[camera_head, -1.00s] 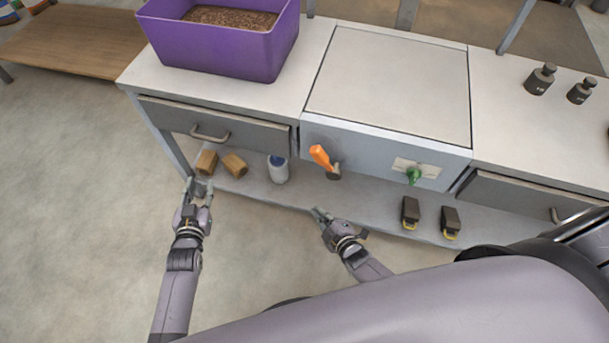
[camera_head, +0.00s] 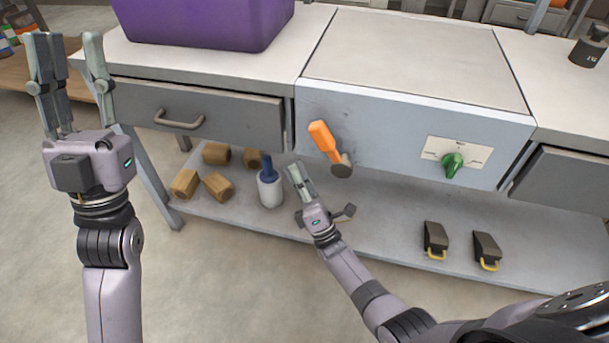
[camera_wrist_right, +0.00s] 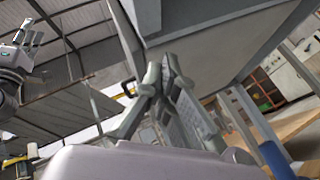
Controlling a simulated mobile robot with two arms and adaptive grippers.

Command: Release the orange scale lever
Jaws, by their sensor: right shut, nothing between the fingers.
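The orange scale lever (camera_head: 322,138) sits on the front of the grey scale housing (camera_head: 385,118), on a dark round pivot (camera_head: 342,166). It tilts up and to the left. My right gripper (camera_head: 296,172) is shut and empty, below and to the left of the lever and apart from it. In the right wrist view its fingertips (camera_wrist_right: 166,65) meet near the underside of the bench; the lever is not clearly visible there. My left gripper (camera_head: 68,45) is open and empty, raised at the far left, well away from the lever.
A green knob (camera_head: 453,165) is on the housing, right of the lever. A closed drawer (camera_head: 200,115) is on the left. The lower shelf (camera_head: 370,215) holds wooden blocks (camera_head: 216,186), a white bottle with a blue top (camera_head: 270,190) and two dark yellow-handled items (camera_head: 436,238). A purple bin (camera_head: 205,25) stands on top.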

